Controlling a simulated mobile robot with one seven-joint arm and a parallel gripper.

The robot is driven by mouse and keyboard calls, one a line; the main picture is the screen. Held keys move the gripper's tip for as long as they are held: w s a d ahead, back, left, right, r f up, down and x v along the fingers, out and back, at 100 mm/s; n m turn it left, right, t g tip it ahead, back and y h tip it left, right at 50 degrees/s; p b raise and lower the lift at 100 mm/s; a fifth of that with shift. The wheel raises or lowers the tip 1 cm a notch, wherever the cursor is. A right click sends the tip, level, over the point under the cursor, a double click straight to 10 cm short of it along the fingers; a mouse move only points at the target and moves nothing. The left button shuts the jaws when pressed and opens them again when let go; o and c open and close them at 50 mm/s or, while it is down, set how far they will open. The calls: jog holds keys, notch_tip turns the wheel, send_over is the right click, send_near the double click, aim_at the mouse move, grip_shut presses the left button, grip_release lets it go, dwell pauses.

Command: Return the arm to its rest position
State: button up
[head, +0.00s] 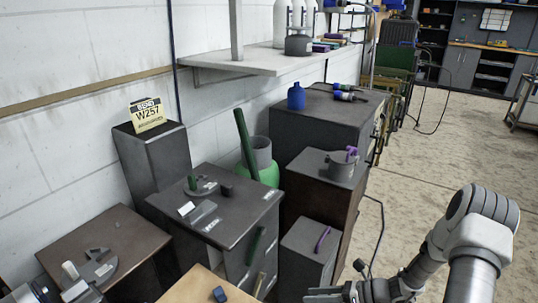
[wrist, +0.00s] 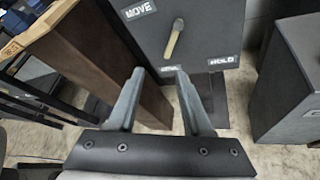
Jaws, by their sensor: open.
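My gripper (wrist: 160,72) is open in the wrist view, its two grey fingers apart with nothing between them. Past the fingertips stands a dark panel (wrist: 205,25) with MOVE and HOLD labels and a tan handle (wrist: 174,38). The fingers look apart from the handle, though the depth is hard to judge. In the head view my arm comes in at the lower right, bent, and my gripper (head: 322,294) shows only partly at the bottom edge.
Dark cabinets (head: 228,218) with small fixtures line the left and middle. A low dark box (head: 306,252) with a purple handle stands near my gripper. A shelf (head: 258,62) juts from the wall. The floor (head: 465,140) at right is largely clear.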

jog(key=s+a+r+n+g+h, duration=0.1)
jog(key=s+r+n+g+h, duration=0.15)
jog(key=r+n, duration=0.7)
jog(key=s+a+r+n+g+h, duration=0.15)
jog(key=s+r+n+h, duration=0.35)
jog(key=r, duration=0.7)
jog(key=s+d+r+n+t+h, duration=0.2)
jog(key=s+r+n+t+h, duration=0.4)
jog(key=s+r+n, duration=0.8)
notch_tip(320, 180, up, 17)
jog(key=w+m+p, duration=0.1)
jog(key=w+p, duration=0.1)
jog(key=p, duration=1.4)
jog(key=shift+w+d+r, duration=0.15)
jog(key=shift+d, duration=0.1)
